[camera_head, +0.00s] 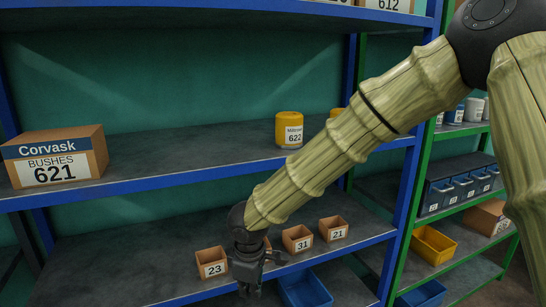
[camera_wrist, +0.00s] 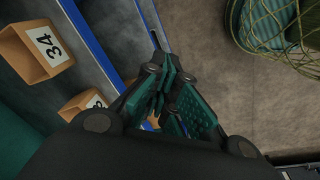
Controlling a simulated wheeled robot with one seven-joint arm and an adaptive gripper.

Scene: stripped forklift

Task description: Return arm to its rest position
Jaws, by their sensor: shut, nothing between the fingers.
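My arm (camera_head: 345,145) reaches from the upper right down toward the lower shelf in the head view. My gripper (camera_head: 250,285) hangs at its end in front of the lower shelf's blue front edge, between the boxes marked 23 and 31. In the wrist view my gripper (camera_wrist: 165,100) has its teal-padded fingers together, with nothing held. The small box 23 (camera_head: 211,262) stands just left of the gripper. The small box 31 (camera_head: 298,239) stands to its right. Another box behind the gripper is mostly hidden.
The middle shelf holds a Corvask 621 carton (camera_head: 57,158) and a yellow can (camera_head: 289,130). A blue bin (camera_head: 306,288) is below, right of the gripper. A green rack with a yellow bin (camera_head: 433,245) stands right.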

